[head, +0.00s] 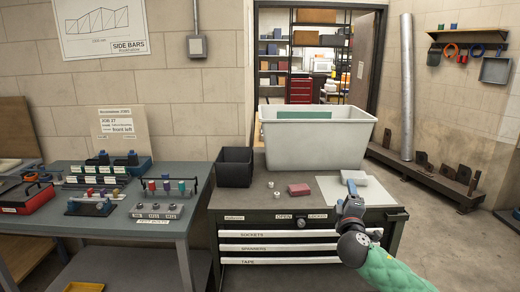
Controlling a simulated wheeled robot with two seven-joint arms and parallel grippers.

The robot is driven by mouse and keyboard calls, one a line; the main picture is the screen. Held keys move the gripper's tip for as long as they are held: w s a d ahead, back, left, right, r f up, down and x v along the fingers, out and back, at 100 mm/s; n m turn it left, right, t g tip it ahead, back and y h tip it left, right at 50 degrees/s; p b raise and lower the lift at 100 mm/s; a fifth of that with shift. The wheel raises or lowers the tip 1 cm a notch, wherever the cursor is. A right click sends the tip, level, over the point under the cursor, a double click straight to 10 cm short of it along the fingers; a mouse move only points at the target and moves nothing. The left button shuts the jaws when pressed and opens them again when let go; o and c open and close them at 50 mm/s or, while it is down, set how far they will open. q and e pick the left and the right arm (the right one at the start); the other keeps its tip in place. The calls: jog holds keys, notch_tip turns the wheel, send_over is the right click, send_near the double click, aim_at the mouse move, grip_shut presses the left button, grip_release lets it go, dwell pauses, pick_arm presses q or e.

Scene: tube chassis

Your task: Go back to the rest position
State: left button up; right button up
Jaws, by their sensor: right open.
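My right gripper (351,191) comes in from the lower right on a green-sleeved arm. It is at the front edge of the grey cabinet top (262,204), its jaws pointing away from me over a pale sheet (377,192). The jaws look small here and I see nothing held in them. A light grey block (354,177) lies just beyond the fingertips; I cannot tell whether they touch it. My left gripper is not in view.
A large pale bin (316,150), a black bin (234,168) and a reddish block (299,190) stand on the cabinet. A workbench (100,222) with several fixtures is at left. A leaning pipe (406,90) is at right, with open floor (450,245) before it.

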jog(key=s+a+f+m+g+y, duration=0.1)
jog(key=s+a+f+m+g, duration=0.2)
jog(key=s+f, duration=1)
jog(key=s+a+f+m+g+y, duration=0.2)
jog(key=s+f+g, duration=0.7)
jog(key=s, duration=1.1)
jog(key=s+a+f+m+g+y, duration=0.1)
jog(key=s+a+f+m+g, duration=0.4)
jog(key=s+f, duration=1.2)
jog(key=shift+s+a+f+m+g, duration=0.25)
jog(key=shift+s+m+g, duration=0.1)
jog(key=shift+m+g, duration=0.45)
jog(key=shift+d, duration=0.1)
